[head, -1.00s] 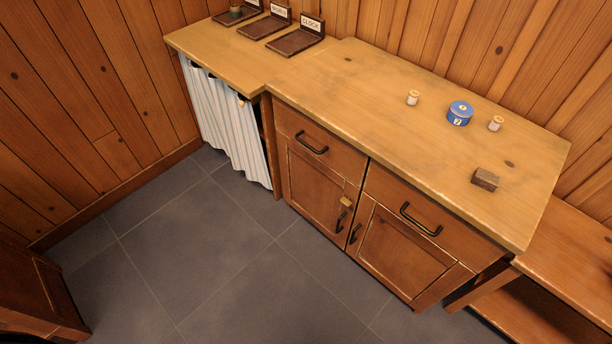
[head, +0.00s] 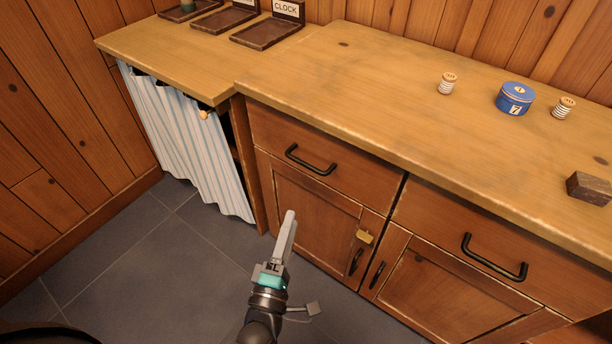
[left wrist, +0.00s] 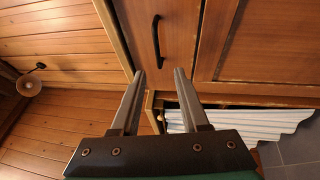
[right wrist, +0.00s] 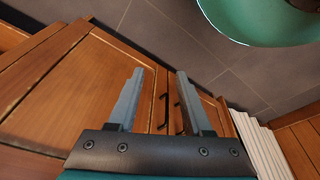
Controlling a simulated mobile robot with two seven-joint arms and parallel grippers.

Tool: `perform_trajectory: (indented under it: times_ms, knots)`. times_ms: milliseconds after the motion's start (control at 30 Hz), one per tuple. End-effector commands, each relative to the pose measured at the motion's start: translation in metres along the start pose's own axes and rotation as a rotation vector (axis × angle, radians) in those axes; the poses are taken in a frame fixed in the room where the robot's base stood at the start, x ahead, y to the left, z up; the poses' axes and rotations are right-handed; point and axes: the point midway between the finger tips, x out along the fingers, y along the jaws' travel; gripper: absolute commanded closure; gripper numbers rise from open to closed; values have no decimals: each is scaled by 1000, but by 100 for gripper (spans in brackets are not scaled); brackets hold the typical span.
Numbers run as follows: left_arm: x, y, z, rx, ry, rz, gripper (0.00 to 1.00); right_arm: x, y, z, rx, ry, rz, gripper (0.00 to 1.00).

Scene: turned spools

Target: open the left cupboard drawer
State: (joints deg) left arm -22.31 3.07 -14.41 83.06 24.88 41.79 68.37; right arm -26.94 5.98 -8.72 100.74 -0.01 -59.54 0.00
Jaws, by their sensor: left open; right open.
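The left cupboard drawer (head: 345,165) is a wooden front below the counter, flush with the cupboard. Its black bar handle (head: 310,161) is clear of any gripper. My left gripper (head: 290,215) is in front of the left cupboard door, below the drawer handle in the head view. In the left wrist view, the open, empty left gripper (left wrist: 160,74) points toward the drawer front, with the handle (left wrist: 156,40) beyond its fingertips and apart from them. My right gripper is outside the head view. In the right wrist view, the right gripper (right wrist: 160,74) is open and empty, facing the cupboard doors.
The counter (head: 390,100) holds a blue tin (head: 515,99), two spools and a wooden block (head: 590,188). A striped curtain (head: 185,150) hangs at left. Floor in front is clear.

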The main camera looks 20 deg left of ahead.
Motion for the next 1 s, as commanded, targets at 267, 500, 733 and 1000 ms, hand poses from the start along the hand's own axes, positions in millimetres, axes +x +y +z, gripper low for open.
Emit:
perform_trajectory:
  times_ms: [267,500,733,1000]
  knots:
    - [28,5,-1,-28,9,27,55,-7,1,-8,1,17,1,50]
    - [80,5,-2,-26,9,26,55,-24,1,-23,3,52,3,50]
    - [124,5,-2,-25,8,23,55,-45,2,-36,4,85,5,50]
    - [150,6,-2,-23,8,20,55,-62,3,-43,6,109,6,50]
